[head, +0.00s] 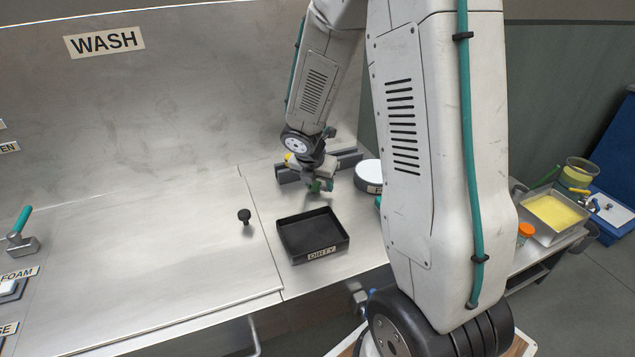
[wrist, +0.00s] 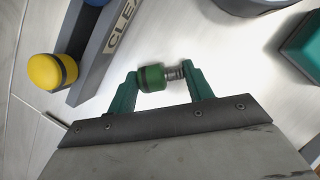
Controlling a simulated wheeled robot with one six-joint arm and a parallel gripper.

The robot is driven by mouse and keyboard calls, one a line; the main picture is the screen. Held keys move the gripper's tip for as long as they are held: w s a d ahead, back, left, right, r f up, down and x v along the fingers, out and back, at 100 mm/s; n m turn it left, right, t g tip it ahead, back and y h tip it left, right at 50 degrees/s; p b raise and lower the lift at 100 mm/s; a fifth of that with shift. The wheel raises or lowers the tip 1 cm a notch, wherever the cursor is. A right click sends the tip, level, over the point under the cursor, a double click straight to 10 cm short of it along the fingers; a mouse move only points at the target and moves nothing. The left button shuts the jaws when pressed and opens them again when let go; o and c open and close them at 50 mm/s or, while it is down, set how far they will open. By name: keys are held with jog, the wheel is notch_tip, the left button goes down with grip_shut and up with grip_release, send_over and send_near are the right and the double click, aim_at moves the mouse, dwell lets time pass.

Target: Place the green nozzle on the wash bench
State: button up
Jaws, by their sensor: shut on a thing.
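The green nozzle (wrist: 153,78) is a short green cylinder with a metal threaded end. It lies sideways between the two green fingers of my gripper (wrist: 160,86), which is shut on it. In the head view my gripper (head: 320,185) is over the right part of the wash bench (head: 160,255), behind the black tray and in front of the grey rack. The nozzle appears there only as a small green patch. Whether it touches the bench surface I cannot tell.
A black tray labelled DIRTY (head: 312,254) and a black knob-like piece (head: 244,216) are on the bench. A grey rack labelled CLEAN (wrist: 100,50) holds a yellow piece (wrist: 45,71). A round white container (head: 368,176) stands right of the gripper. The bench's left part is largely clear.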

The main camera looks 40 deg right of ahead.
jog(key=shift+f, duration=0.2)
jog(key=o, duration=1)
jog(key=shift+o, duration=0.2)
jog(key=v, duration=1.2)
jog(key=s+a+r+m+y, duration=0.1)
jog(key=s+a+r+m, duration=0.2)
jog(key=s+m, duration=0.5)
jog(key=s+a+r+m+y, duration=0.1)
jog(key=s+a+r+m, duration=0.3)
jog(key=s+m, duration=0.4)
jog(key=s+a+r+m+y, duration=0.1)
jog(key=s+a+r+m, duration=0.2)
jog(key=s+a+m, duration=0.3)
jog(key=shift+s+r+m+g+y, duration=0.4)
jog(key=shift+s+m, duration=0.5)
jog(key=shift+s, duration=0.15)
